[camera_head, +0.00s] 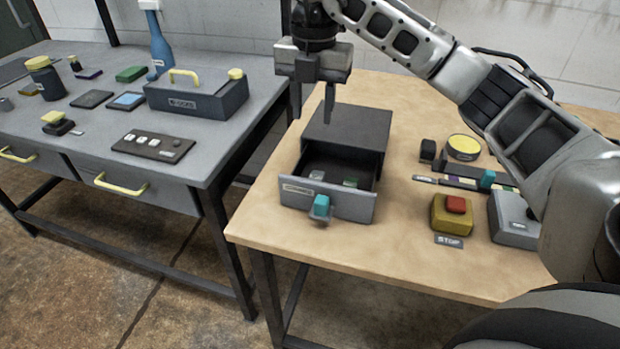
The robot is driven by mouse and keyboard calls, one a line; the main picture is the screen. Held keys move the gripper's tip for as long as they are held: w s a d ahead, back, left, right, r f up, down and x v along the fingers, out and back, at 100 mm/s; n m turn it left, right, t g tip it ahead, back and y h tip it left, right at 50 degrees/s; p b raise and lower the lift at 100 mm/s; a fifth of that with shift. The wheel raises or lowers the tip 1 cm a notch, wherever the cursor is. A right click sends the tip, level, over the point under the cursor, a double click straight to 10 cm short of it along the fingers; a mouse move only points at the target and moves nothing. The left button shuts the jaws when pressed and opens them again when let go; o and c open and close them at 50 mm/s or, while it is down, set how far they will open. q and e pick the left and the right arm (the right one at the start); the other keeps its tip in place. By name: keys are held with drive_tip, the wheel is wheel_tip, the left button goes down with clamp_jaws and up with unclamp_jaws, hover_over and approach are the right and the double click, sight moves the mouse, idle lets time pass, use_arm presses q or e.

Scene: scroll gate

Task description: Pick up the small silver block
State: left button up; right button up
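My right gripper (312,112) points down above the dark drawer box (350,122) on the wooden table. Its two fingers are apart with nothing between them. The box's drawer (335,204) is pulled out toward me, with a teal knob (321,206) on its front. Inside lie a small pale, silvery piece (317,174) at the left and a small greenish-grey piece (350,182) at the right. They are small and partly hidden by the drawer front, so I cannot tell surely which is the silver block. My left gripper is not in view.
Right of the drawer stand a yellow box with a red button (453,213), a grey box (512,222), a black block (428,149) and a round yellow-topped tin (463,147). A grey bench (95,145) with a toolbox (197,100) is at left, across a gap.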

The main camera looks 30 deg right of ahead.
drive_tip(key=b, duration=0.1)
hover_over(316, 177)
wheel_tip(316, 177, down, 10)
drive_tip(key=shift+a+f, duration=0.1)
drive_tip(key=shift+a, duration=0.05)
drive_tip(key=shift+d+f+p, duration=0.2)
drive_tip(key=shift+f+p, duration=0.2)
drive_tip(key=shift+f, duration=2.25)
drive_tip(key=c, duration=0.8)
